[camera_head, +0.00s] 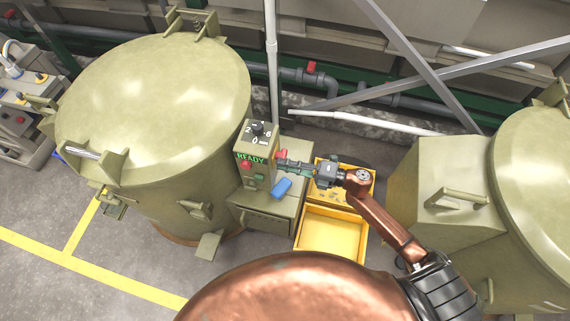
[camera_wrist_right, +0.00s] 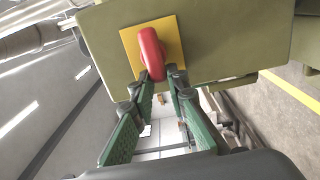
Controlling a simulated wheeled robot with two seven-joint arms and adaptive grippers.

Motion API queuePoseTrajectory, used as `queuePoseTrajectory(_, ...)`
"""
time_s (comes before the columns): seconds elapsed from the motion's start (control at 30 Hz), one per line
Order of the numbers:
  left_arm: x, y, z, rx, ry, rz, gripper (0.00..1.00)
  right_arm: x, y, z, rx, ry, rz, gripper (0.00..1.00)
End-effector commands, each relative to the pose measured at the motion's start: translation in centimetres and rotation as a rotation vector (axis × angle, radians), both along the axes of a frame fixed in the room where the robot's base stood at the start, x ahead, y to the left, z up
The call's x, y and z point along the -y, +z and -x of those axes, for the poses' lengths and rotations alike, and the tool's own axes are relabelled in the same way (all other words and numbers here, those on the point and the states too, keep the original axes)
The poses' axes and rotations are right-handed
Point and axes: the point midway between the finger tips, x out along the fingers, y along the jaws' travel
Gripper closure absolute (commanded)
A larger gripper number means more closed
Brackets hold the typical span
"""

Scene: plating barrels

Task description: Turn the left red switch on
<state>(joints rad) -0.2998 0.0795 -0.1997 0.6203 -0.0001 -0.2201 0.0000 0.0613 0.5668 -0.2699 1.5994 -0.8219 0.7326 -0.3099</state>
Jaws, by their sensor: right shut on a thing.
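The red switch (camera_wrist_right: 152,54) is a rounded red handle on a square yellow plate (camera_wrist_right: 173,33), on the side of an olive control box. In the head view the red switch (camera_head: 281,154) shows small at the right side of the control box (camera_head: 257,147), partly hidden by my gripper. My right gripper (camera_wrist_right: 160,80) is shut on the lower end of the handle, one finger on each side. In the head view my right gripper (camera_head: 284,163) reaches the box from the right. My left gripper is not in view.
The box front has a dial (camera_head: 259,129), a READY sign (camera_head: 250,159) and a red button (camera_head: 246,165). A blue object (camera_head: 282,188) lies on the cabinet below. Yellow bins (camera_head: 330,240) stand beside it. Large olive barrels (camera_head: 150,110) stand left and right (camera_head: 540,190).

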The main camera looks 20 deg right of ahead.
Motion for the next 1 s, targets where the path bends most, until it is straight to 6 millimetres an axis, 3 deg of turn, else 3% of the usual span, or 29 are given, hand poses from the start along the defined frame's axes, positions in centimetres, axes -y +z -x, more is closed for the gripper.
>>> queuePoseTrajectory(0.03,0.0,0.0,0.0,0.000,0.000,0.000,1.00,0.0,-0.2,0.1,-0.002,0.000,0.002,1.00)
queuePoseTrajectory(0.07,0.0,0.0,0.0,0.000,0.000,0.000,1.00,0.0,-0.2,0.1,-0.002,0.000,0.002,0.84)
queuePoseTrajectory(0.3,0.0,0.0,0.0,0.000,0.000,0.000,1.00,0.0,-0.1,0.0,-0.001,0.000,0.002,0.68)
queuePoseTrajectory(0.67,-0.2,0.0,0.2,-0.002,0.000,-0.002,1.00,0.6,-0.1,0.4,-0.002,-0.001,0.001,0.68)
queuePoseTrajectory(1.0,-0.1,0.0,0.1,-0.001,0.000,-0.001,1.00,5.9,-0.2,4.0,-0.004,-0.002,0.004,0.68)
